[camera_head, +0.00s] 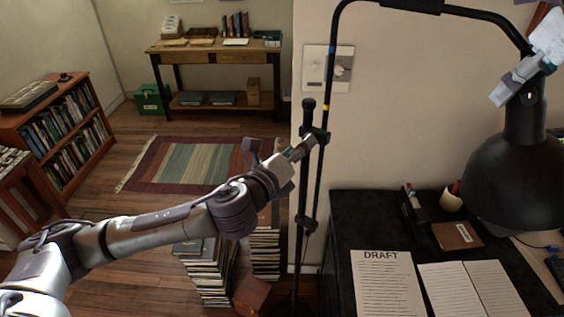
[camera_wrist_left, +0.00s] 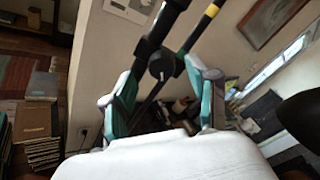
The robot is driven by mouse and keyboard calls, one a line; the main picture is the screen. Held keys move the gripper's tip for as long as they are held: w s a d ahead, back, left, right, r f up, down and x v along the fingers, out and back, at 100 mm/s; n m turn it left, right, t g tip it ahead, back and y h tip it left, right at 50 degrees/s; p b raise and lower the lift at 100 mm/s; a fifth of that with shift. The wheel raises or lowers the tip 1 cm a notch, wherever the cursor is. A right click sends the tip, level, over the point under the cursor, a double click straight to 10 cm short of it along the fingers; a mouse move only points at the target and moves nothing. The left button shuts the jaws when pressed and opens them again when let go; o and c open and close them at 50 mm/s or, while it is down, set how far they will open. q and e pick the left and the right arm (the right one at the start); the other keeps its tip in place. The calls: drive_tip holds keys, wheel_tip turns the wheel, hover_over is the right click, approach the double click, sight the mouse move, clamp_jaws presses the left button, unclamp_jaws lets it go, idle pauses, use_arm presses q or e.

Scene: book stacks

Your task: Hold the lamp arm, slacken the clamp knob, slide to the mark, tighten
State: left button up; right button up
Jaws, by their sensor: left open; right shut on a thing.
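The black floor lamp has an upright stand (camera_head: 308,185) and a thin lamp arm (camera_head: 322,160) that bends over the desk to a black shade (camera_head: 525,175). A clamp (camera_head: 318,134) joins arm and stand. Its dark knob (camera_wrist_left: 160,65) shows in the left wrist view. My left gripper (camera_head: 308,143) is open at the clamp; in its wrist view the fingers (camera_wrist_left: 163,95) lie either side of the knob, contact unclear. The arm carries a blue band (camera_head: 331,48) and a yellow band (camera_head: 326,108), the latter just above the clamp. My right gripper (camera_head: 524,76) is shut on the lamp arm just above the shade.
Book stacks (camera_head: 207,275) stand on the floor below my left arm. A bookcase (camera_head: 65,130) stands at left.

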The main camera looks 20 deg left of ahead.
drive_tip(key=shift+r, duration=0.1)
use_arm(q)
drive_tip(key=v, duration=0.9)
use_arm(e)
drive_tip(key=o, duration=1.4)
drive_tip(key=shift+c, duration=0.2)
drive_tip(key=v, duration=1.2)
use_arm(q)
drive_tip(key=shift+s+f, duration=0.1)
use_arm(e)
drive_tip(key=shift+s, duration=0.1)
